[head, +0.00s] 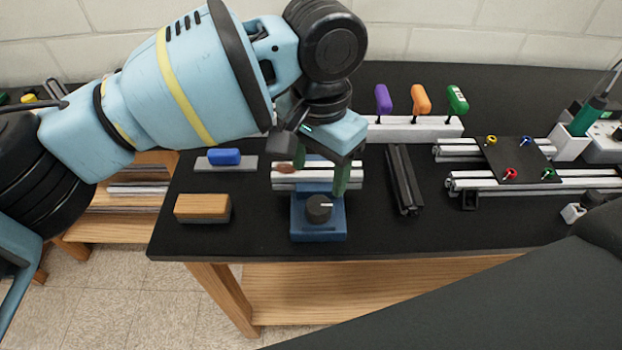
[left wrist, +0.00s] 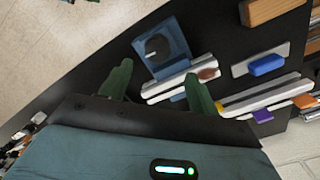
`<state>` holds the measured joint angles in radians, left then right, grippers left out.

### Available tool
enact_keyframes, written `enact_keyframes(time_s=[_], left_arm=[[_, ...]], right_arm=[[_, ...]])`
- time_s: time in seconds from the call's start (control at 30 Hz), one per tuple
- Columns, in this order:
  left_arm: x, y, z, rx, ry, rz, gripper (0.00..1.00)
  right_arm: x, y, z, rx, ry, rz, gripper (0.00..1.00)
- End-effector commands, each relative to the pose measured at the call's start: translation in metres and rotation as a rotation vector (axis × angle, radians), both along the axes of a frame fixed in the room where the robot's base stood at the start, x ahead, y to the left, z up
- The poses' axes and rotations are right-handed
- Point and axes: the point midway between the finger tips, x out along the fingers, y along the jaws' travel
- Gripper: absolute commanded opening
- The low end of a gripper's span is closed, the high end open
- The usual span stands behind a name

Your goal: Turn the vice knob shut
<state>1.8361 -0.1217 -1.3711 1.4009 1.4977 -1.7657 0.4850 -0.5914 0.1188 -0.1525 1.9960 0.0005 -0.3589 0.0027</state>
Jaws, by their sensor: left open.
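The blue vice (head: 318,231) stands near the front edge of the black table, with a round dark knob (head: 319,208) on its front. The vice also shows in the left wrist view (left wrist: 175,42), with its knob (left wrist: 157,47) bearing a light mark. Light extrusion bars (head: 290,181) lie across the vice's back part, with a brownish piece on their left end. My left gripper (head: 326,178) is open over the vice, its green fingers pointing down. In the left wrist view its fingers (left wrist: 158,72) are spread and empty, apart from the knob. My right gripper is not in view.
A wooden block (head: 202,206) and a blue-handled piece (head: 224,157) lie left of the vice. A dark extrusion (head: 404,180) lies to its right. A white rack (head: 415,133) with coloured handles stands behind; a plate on rails (head: 520,155) is farther right.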

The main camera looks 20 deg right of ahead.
Motion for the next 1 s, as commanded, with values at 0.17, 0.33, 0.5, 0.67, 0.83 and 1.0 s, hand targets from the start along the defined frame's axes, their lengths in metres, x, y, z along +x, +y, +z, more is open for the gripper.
enact_keyframes(time_s=[0.17, 0.33, 0.5, 0.67, 0.83, 1.0], left_arm=[[0.000, 0.000, -0.003, 0.001, 0.001, 0.000, 0.61], [0.000, 0.000, -0.022, 0.001, 0.002, 0.000, 0.61], [0.000, 0.000, -0.048, 0.000, 0.001, 0.000, 0.61], [0.000, 0.000, -0.067, 0.001, 0.001, 0.000, 0.61], [0.000, 0.000, -0.077, -0.001, -0.001, 0.000, 0.61], [0.000, 0.000, -0.078, 0.000, -0.001, 0.000, 0.61]], right_arm=[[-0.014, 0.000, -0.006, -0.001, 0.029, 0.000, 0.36], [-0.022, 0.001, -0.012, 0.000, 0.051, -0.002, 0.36], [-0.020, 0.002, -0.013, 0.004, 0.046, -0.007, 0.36], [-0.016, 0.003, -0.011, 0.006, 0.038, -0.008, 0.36], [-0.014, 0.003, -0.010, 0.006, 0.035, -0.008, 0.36], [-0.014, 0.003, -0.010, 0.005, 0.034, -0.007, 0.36]])
